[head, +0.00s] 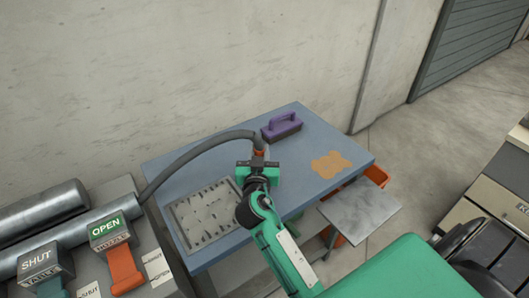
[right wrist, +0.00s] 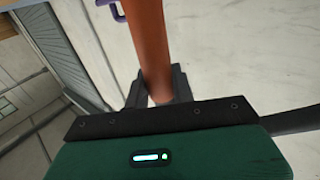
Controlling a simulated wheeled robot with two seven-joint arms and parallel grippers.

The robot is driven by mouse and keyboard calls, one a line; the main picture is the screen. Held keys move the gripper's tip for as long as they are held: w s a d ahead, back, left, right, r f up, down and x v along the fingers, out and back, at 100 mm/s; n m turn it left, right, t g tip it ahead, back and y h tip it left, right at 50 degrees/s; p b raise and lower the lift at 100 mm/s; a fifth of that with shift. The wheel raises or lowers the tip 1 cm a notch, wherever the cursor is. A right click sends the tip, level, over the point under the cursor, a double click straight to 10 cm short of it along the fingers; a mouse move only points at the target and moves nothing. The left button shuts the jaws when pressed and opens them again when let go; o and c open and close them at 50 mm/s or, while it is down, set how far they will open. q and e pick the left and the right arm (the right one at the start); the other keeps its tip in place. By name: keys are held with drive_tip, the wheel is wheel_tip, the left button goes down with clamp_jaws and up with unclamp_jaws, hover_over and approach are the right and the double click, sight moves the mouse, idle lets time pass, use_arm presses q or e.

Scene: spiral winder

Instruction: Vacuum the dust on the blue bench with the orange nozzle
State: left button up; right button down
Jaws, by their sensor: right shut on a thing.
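The blue bench (head: 225,160) stands against the wall in the head view. A tan dust patch (head: 330,165) lies on its right part. My right gripper (head: 258,160) is over the middle of the bench, left of the dust. It is shut on the orange nozzle (head: 260,153), which also fills the upper middle of the right wrist view (right wrist: 148,45). A grey hose (head: 190,155) runs from the nozzle down to the left. The nozzle's lower end is hidden in the head view. My left gripper is not in view.
A purple-handled brush (head: 282,125) stands at the bench's back edge, close to the nozzle. A grey slotted plate (head: 203,213) lies on the bench's left part. A grey shelf (head: 360,213) sits at the bench's front right.

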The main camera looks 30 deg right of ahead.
drive_tip(key=shift+a+b, duration=0.3)
drive_tip(key=shift+a, duration=0.25)
drive_tip(key=shift+a+r, duration=0.2)
drive_tip(key=shift+r+p, duration=0.3)
drive_tip(key=shift+p, duration=0.05)
use_arm(q)
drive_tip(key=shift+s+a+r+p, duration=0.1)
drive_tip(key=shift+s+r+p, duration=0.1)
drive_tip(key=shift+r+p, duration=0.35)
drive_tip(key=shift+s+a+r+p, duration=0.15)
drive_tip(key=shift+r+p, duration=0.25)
drive_tip(key=shift+p, duration=0.25)
use_arm(e)
wheel_tip(320, 180, up, 4)
drive_tip(key=shift+f, duration=0.1)
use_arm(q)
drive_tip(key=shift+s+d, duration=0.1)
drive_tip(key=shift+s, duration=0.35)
